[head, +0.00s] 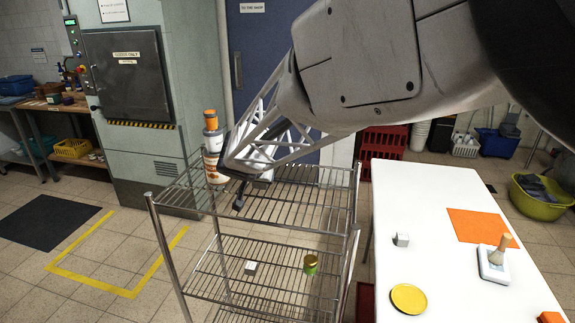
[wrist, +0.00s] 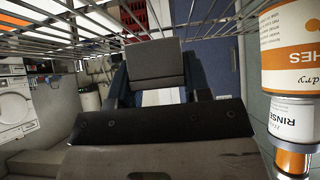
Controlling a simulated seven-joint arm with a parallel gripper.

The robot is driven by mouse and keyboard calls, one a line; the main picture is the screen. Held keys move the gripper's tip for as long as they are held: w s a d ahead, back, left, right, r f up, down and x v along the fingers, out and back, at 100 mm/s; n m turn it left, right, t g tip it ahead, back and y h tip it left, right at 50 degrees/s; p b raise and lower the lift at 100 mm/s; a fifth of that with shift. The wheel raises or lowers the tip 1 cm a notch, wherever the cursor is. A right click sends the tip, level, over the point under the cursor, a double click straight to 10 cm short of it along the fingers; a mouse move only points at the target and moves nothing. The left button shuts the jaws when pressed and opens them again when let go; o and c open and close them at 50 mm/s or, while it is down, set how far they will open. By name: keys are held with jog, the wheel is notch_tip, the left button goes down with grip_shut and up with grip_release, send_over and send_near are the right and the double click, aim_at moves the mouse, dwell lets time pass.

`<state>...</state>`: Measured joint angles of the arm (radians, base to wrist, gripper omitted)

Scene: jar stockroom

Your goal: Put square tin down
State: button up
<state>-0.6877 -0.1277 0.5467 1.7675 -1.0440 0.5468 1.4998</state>
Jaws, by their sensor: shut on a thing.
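My gripper (head: 241,190) reaches in level over the top shelf of the wire rack (head: 300,205), seen from the head. In the wrist view my gripper (wrist: 158,85) has its dark fingers on either side of a grey, square-faced thing, which looks like the square tin (wrist: 155,60). In the head view my arm hides the tin. The wrist view is upside down, with the shelf wires (wrist: 80,25) near the tin's edge; I cannot tell whether they touch.
A bottle with an orange cap (head: 213,140) stands on a white and orange jar (head: 214,172) close beside my gripper. A white cube (head: 251,267) and a green jar with a gold lid (head: 310,264) are on the lower shelf. A white table (head: 440,200) is at right.

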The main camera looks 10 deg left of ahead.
jog(key=s+d, duration=0.2)
jog(key=s, duration=0.1)
jog(key=s+d, duration=0.2)
jog(key=s, duration=0.1)
jog(key=s+d+r, duration=0.1)
jog(key=s+d, duration=0.1)
jog(key=s, duration=0.2)
jog(key=shift+s+d, duration=0.1)
jog(key=shift+d, duration=0.2)
jog(key=shift+s, duration=0.1)
dwell(0.6)
jog(key=s+a+f+n+y, duration=0.1)
jog(key=s+a+f+n, duration=0.15)
jog(key=s+f, duration=0.4)
jog(key=w+d+f+m, duration=0.1)
jog(key=d+f, duration=0.2)
jog(key=f, duration=1.4)
jog(key=w+d+f+m+h, duration=0.1)
jog(key=d+f, duration=0.2)
jog(key=f, duration=1.4)
jog(key=shift+w+d, duration=0.2)
jog(key=shift+w, duration=0.05)
jog(key=shift+w+a+m, duration=0.1)
jog(key=shift+w+m, duration=0.05)
jog(key=shift+m, duration=0.1)
send_over(273, 291)
jog(key=shift+f, duration=0.8)
